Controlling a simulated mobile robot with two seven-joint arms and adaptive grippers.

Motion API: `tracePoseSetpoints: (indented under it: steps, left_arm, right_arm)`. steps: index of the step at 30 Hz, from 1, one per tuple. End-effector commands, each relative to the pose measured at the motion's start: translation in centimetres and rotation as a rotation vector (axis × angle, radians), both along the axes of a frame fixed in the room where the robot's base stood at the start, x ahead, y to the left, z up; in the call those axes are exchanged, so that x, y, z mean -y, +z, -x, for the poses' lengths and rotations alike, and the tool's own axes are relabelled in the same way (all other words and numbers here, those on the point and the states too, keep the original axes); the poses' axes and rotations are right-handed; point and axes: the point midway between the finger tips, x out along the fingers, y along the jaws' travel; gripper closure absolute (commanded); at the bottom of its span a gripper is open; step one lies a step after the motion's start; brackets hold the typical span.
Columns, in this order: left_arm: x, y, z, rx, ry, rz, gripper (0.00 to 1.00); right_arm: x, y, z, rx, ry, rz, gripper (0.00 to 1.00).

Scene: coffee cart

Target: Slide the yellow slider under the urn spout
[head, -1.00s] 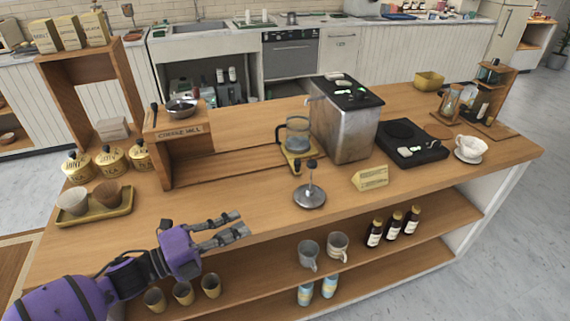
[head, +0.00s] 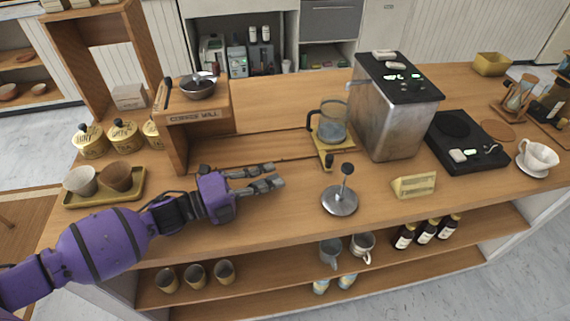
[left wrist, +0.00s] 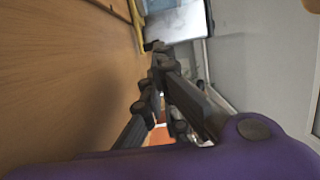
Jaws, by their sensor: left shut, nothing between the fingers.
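The yellow slider (head: 325,151) sits on the counter at the left side of the steel urn (head: 388,118), with a dark knob at its front end. A glass jug (head: 333,124) stands on it. The urn's spout (head: 351,85) juts out from the urn's upper left, near the jug; I cannot tell if it is right above it. My left gripper (head: 281,174) is shut and empty, left of the slider's knob and apart from it. In the left wrist view, the fingers (left wrist: 157,55) point toward the urn (left wrist: 180,20). My right gripper is not in view.
A tamper (head: 340,198) stands in front of the slider, right of my gripper. A small yellow sign (head: 414,186) and a black scale (head: 465,142) are further right. The wooden coffee mill stand (head: 197,120) is behind my left arm. A groove runs along the counter toward the slider.

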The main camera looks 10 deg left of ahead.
Motion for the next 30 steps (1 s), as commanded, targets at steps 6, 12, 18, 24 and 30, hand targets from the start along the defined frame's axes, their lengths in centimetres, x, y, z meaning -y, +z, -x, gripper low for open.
tracePoseSetpoints:
  steps: [6,12,18,24,30]
  left_arm:
    - [3.9,0.6,-2.7,0.009,-0.001,0.001,1.0]
    - [7.4,0.5,-4.9,0.006,0.0,0.001,1.0]
    - [9.7,0.4,-6.4,0.004,0.0,0.0,1.0]
    - [10.4,0.2,-6.9,0.003,0.001,-0.001,1.0]
    - [10.5,0.1,-6.9,0.002,0.001,-0.001,1.0]
  right_arm:
    - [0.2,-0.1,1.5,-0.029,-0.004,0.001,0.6]
    - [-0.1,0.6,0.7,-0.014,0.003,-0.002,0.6]
    - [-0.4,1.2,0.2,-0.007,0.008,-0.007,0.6]
    - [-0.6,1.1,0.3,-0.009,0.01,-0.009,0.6]
    - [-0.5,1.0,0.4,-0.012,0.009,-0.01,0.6]
